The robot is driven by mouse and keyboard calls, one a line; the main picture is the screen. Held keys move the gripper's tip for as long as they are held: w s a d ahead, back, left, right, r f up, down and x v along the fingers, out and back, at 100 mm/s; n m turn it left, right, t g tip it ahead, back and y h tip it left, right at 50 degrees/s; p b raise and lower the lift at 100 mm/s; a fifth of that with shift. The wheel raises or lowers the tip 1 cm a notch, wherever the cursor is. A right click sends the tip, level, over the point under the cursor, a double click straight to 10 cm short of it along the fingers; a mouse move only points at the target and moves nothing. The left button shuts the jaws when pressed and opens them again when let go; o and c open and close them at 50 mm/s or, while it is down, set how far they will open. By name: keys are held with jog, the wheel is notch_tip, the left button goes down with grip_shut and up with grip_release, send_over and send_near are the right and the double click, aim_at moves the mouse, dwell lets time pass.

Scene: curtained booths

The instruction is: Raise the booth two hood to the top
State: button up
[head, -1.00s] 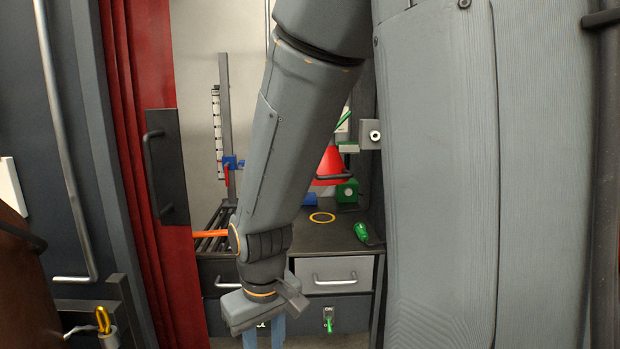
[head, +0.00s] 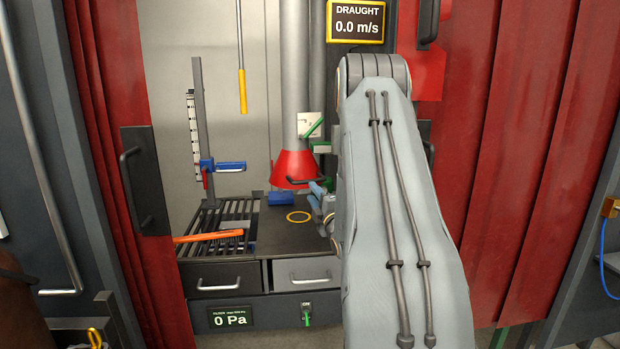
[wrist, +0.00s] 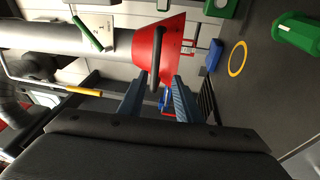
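The hood is a red cone (head: 292,166) at the lower end of a grey duct (head: 296,75), hanging low above the bench inside the booth. A dark bar handle (wrist: 157,62) crosses its front. My gripper (head: 315,196) is inside the booth, just right of and slightly below the hood. In the wrist view its two blue fingers (wrist: 158,88) are spread apart, with the handle lying ahead between their tips. I see no finger closed on the handle. My arm hides the bench's right side in the head view.
A green lever (head: 314,129) sits on the duct above the hood. The bench has a yellow ring (head: 298,217) and a rack with an orange-handled tool (head: 208,237). Red curtains (head: 515,160) flank the opening. A display (head: 356,22) reads 0.0 m/s.

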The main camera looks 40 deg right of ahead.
jog(key=shift+t, duration=0.3)
jog(key=shift+s+d+r+p+x, duration=0.15)
jog(key=shift+p+x, duration=0.25)
jog(key=shift+x, duration=0.85)
jog(key=shift+d+r+p+x, duration=0.15)
jog(key=shift+p+x, duration=0.3)
jog(key=shift+x, duration=0.85)
jog(key=shift+s+d+p+x, duration=0.15)
jog(key=shift+p+x, duration=0.25)
jog(key=shift+x, duration=0.85)
jog(key=shift+w, duration=0.1)
jog(key=shift+n, duration=0.3)
grip_shut()
